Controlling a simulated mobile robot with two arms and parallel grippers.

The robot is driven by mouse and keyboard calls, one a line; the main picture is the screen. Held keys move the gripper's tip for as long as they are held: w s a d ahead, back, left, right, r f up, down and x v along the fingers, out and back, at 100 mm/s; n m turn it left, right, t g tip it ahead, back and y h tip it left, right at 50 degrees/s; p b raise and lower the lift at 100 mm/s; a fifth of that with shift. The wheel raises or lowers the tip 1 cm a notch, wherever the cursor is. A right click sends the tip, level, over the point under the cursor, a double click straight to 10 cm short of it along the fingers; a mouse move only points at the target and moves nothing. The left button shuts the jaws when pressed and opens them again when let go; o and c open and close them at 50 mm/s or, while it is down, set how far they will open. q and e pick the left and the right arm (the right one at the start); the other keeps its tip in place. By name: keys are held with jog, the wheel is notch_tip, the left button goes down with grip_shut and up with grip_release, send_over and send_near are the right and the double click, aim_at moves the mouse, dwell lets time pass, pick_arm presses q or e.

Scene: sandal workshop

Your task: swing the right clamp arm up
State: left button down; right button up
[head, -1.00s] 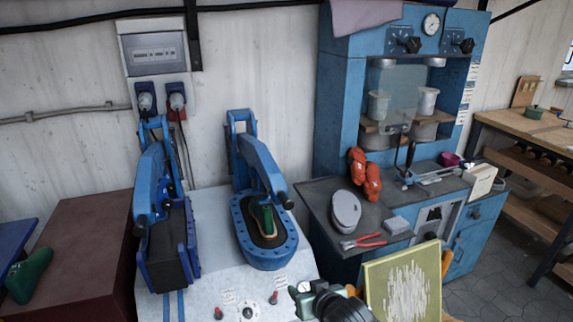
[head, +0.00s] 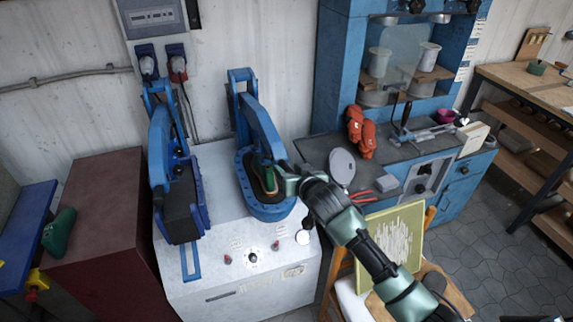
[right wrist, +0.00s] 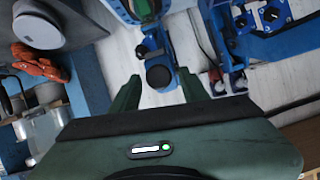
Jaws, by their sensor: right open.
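The right clamp arm (head: 260,128) is a blue lever, lowered over the right press station (head: 240,190). A green shoe form (head: 269,178) sits in that station under the arm. My right gripper (head: 280,178) is at the arm's front end, and its hand hides the black end knob in the head view. In the right wrist view my right gripper (right wrist: 158,92) has its two dark green fingers apart. The black knob (right wrist: 158,77) shows between them; I cannot tell whether they touch it. My left gripper is not in view.
The left clamp arm (head: 160,150) stands beside it on the same white machine (head: 205,268). A blue press cabinet (head: 335,70) with a dark worktop (head: 310,150) is at right. A chair with a yellow-green panel (head: 412,225) stands near my right forearm.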

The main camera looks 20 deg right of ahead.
jog(key=shift+x, duration=1.05)
grip_shut()
dwell(0.7)
